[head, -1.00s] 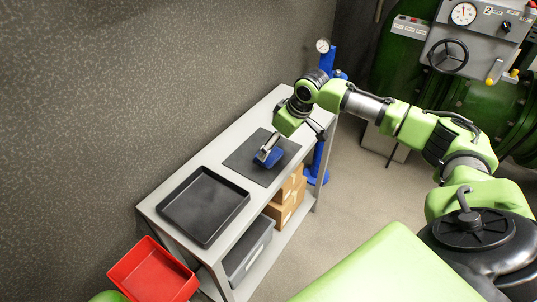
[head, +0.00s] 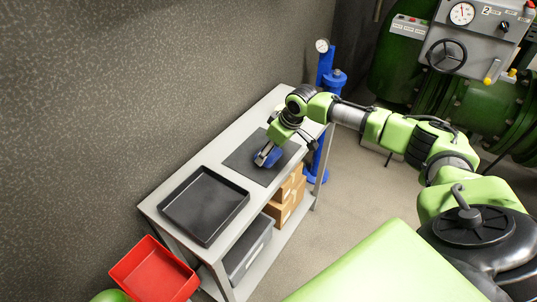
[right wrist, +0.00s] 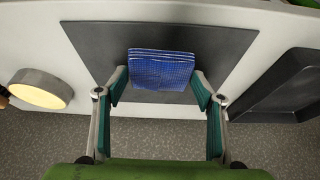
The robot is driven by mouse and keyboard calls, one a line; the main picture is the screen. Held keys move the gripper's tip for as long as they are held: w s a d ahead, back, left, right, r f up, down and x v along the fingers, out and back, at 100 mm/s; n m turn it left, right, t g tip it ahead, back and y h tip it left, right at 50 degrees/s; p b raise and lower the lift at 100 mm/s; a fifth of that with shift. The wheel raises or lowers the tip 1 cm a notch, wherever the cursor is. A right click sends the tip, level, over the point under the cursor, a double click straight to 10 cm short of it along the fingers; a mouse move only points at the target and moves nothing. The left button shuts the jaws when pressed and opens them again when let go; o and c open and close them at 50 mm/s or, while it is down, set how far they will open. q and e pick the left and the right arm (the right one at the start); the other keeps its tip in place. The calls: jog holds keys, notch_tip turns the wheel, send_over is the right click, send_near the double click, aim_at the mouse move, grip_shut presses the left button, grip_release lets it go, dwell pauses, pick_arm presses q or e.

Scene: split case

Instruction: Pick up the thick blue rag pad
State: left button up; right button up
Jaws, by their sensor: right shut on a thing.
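The thick blue rag pad (head: 274,157) is on a flat dark mat (head: 243,158) on the grey bench. In the right wrist view the pad (right wrist: 161,70) shows as a layered blue block between my fingertips, over the dark mat (right wrist: 92,48). My right gripper (head: 264,156) reaches down to the mat from above. In its wrist view the gripper (right wrist: 160,84) is shut on the pad, one finger at each side. I cannot tell whether the pad is clear of the mat. My left gripper is not in view.
A black tray (head: 205,203) lies on the bench left of the mat. A pale round object (right wrist: 41,89) stands on the other side. A red bin (head: 153,272) is below left. Cardboard boxes (head: 283,208) and a grey bin (head: 247,253) are on the lower shelf.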

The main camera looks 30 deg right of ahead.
jog(key=shift+r, duration=0.4)
notch_tip(320, 180, up, 2)
jog(key=shift+w+r+b, duration=0.1)
jog(key=shift+r+b, duration=0.05)
jog(key=shift+b, duration=0.4)
jog(key=s+a+r+b, duration=0.1)
jog(key=s+a+r, duration=0.3)
jog(key=s+r, duration=0.6)
jog(key=s, duration=0.3)
jog(key=shift+s+a+b, duration=0.2)
jog(key=shift+s+b, duration=0.05)
jog(key=shift+b, duration=0.05)
jog(key=shift+o, duration=0.3)
jog(key=shift+c, duration=0.6)
